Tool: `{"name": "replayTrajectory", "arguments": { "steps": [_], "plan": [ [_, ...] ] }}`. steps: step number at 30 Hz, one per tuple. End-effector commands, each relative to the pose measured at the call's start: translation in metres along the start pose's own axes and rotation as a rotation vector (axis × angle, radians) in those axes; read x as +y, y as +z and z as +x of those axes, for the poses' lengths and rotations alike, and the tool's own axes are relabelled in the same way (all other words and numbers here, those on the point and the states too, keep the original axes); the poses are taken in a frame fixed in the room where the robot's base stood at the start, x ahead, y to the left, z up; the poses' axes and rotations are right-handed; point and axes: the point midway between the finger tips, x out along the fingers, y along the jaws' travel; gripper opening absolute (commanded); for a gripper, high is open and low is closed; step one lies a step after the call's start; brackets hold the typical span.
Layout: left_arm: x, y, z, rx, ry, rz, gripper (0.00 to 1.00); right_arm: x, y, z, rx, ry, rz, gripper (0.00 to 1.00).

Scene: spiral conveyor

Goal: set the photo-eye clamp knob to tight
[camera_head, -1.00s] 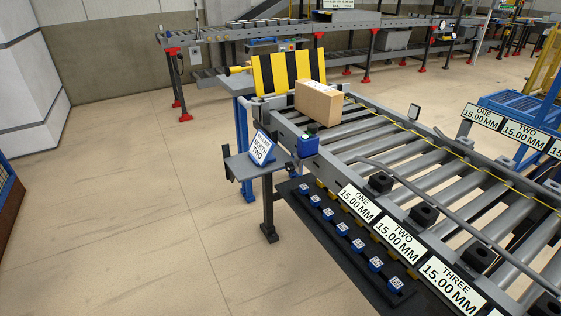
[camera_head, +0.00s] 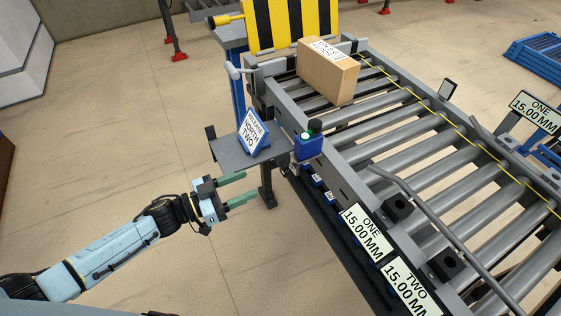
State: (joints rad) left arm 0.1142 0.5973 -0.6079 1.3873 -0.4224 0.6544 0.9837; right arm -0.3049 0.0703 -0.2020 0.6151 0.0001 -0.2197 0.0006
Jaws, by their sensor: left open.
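No part in view is clearly marked as the photo-eye clamp knob. A blue box (camera_head: 308,146) with a dark, green-marked round top (camera_head: 314,126) sits at the near corner of the conveyor (camera_head: 345,158). Black blocks with round holes (camera_head: 398,207) sit along the near rail; a small dark-framed plate (camera_head: 447,89) stands on the far rail. My left gripper (camera_head: 248,186) is open and empty, its green fingers pointing right, just below the grey shelf in the picture and left of the blue box. My right gripper is not in view.
A grey shelf (camera_head: 232,152) holds a blue-framed sign (camera_head: 253,133) reading "release north two". A cardboard box (camera_head: 327,72) lies on the rollers before a yellow-black striped panel (camera_head: 290,22). Label plates "ONE" (camera_head: 366,232) and "TWO" (camera_head: 411,287) line the near side. Open floor lies left.

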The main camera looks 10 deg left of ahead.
Motion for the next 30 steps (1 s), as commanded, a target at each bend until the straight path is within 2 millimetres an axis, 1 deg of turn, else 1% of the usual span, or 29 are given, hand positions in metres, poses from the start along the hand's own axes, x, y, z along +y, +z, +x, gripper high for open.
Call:
{"name": "replayTrajectory", "arguments": {
  "steps": [1,2,5,7,9,12,15,21,28,29,30],
  "plan": [
    [0.0,-0.001,0.013,0.005,0.001,0.001,0.53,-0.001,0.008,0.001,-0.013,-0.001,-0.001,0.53],
    [0.0,-0.001,0.019,0.005,0.001,0.002,0.53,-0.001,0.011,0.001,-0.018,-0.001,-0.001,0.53],
    [-0.001,-0.001,0.042,0.005,0.0,0.002,0.53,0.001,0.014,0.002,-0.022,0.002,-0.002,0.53],
    [-0.001,-0.001,0.056,0.004,-0.001,0.001,0.53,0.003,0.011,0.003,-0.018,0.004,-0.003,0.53],
    [-0.001,0.0,0.07,0.003,-0.003,0.003,0.53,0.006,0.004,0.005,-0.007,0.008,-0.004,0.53],
    [-0.001,0.0,0.086,0.002,-0.002,0.002,0.53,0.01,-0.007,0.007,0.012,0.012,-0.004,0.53],
    [-0.002,0.0,0.097,0.001,-0.003,0.002,0.53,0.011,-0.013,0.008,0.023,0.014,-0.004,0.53],
    [-0.002,0.0,0.107,0.0,-0.004,0.002,0.53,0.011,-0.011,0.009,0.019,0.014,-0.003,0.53],
    [-0.001,0.0,0.107,0.0,-0.004,0.002,0.53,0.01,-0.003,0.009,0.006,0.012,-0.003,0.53],
    [-0.001,0.0,0.107,0.0,-0.004,0.002,0.51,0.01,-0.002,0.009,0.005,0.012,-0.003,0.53],
    [-0.001,0.0,0.107,0.0,-0.004,0.002,0.46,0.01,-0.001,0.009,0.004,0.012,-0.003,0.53]
  ]
}}
